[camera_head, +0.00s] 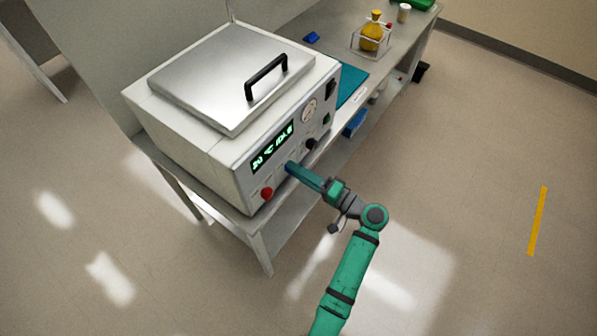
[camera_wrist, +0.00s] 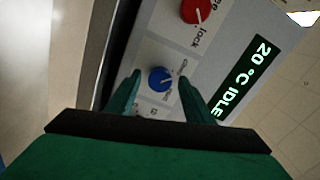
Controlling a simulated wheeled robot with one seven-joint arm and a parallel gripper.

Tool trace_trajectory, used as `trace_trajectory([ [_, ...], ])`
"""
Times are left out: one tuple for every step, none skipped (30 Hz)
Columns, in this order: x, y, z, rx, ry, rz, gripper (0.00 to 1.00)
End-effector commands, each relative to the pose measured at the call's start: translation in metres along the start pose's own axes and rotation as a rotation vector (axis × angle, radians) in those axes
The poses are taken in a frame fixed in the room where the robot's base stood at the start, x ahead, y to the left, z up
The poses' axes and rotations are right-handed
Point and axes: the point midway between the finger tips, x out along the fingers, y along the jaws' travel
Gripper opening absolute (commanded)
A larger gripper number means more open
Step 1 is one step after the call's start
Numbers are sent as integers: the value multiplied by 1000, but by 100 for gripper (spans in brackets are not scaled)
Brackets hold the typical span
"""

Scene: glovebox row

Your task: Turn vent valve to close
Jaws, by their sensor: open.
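The vent valve appears to be the blue knob (camera_wrist: 160,80) on the front panel of a white and grey bench unit (camera_head: 185,130); its label is too small to read surely. A pale pointer mark on the knob points toward the right finger in the wrist view. My gripper (camera_head: 293,169) is at the panel, with its fingertips at the blue knob. In the wrist view my gripper (camera_wrist: 159,77) is open, one finger on each side of the knob. I cannot tell whether the fingers touch it. In the head view the fingers mostly hide the knob.
A red knob (camera_head: 266,193) marked "lock" in the wrist view sits beside it. A green display (camera_head: 273,148) reads 20 °C IDLE. A black knob (camera_head: 311,144) and a gauge (camera_head: 308,110) are to the right. The unit's lid (camera_head: 215,75) is shut. Floor in front is clear.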

Motion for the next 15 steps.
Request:
trace_trajectory([
  [-4, 0, -1, 0, 2, 1, 48],
  [-6, 0, -1, 0, 2, 1, 48],
  [-11, 0, -1, 0, 2, 1, 48],
  [-15, 0, -1, 0, 3, 1, 48],
  [-20, 0, -1, 0, 4, 2, 48],
  [-27, 0, 0, 0, 4, 2, 48],
  [-33, 0, -1, 0, 4, 2, 48],
  [-38, 0, -1, 0, 5, 1, 48],
  [-46, 0, -1, 0, 5, 1, 48],
  [-52, 0, -1, 0, 5, 1, 48],
  [-58, 0, 0, 0, 4, 1, 48],
  [-66, 0, -1, 0, 5, 1, 48],
  [-71, 0, -1, 0, 4, 1, 48],
  [-76, 0, -1, 0, 4, 1, 48],
  [-82, 0, 0, 0, 4, 1, 48],
])
